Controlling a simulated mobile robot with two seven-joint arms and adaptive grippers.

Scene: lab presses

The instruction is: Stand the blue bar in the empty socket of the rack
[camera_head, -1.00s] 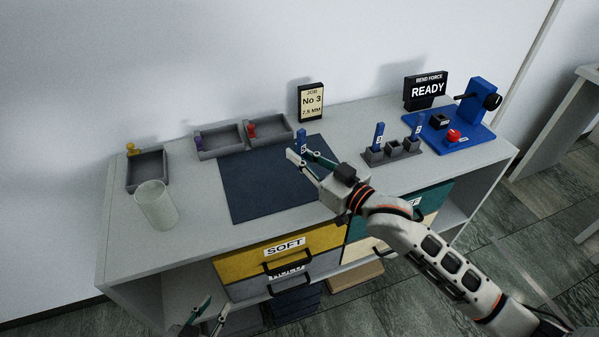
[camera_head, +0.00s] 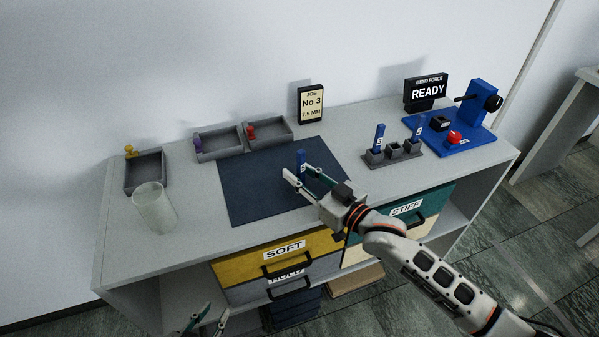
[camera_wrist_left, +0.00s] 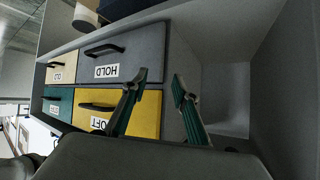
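A small blue bar (camera_head: 301,158) with a pale label is upright at the fingertips of my right gripper (camera_head: 299,174), over the dark blue mat (camera_head: 245,185). The fingers flank the bar and appear shut on it; its lower end is hidden. The dark grey rack (camera_head: 400,157) stands right of the mat. Its left and right sockets hold blue bars (camera_head: 378,138) (camera_head: 417,132); the middle socket (camera_head: 393,149) looks empty. My left gripper (camera_head: 206,317) is low in front of the cabinet, and in the left wrist view (camera_wrist_left: 160,82) its fingers are apart and empty.
A blue press (camera_head: 478,100) with a red knob and a READY sign (camera_head: 427,91) stand behind the rack. Grey trays (camera_head: 218,141) and a job sign (camera_head: 311,104) line the back. A clear cup (camera_head: 154,208) stands left. Labelled drawers (camera_head: 284,250) are below.

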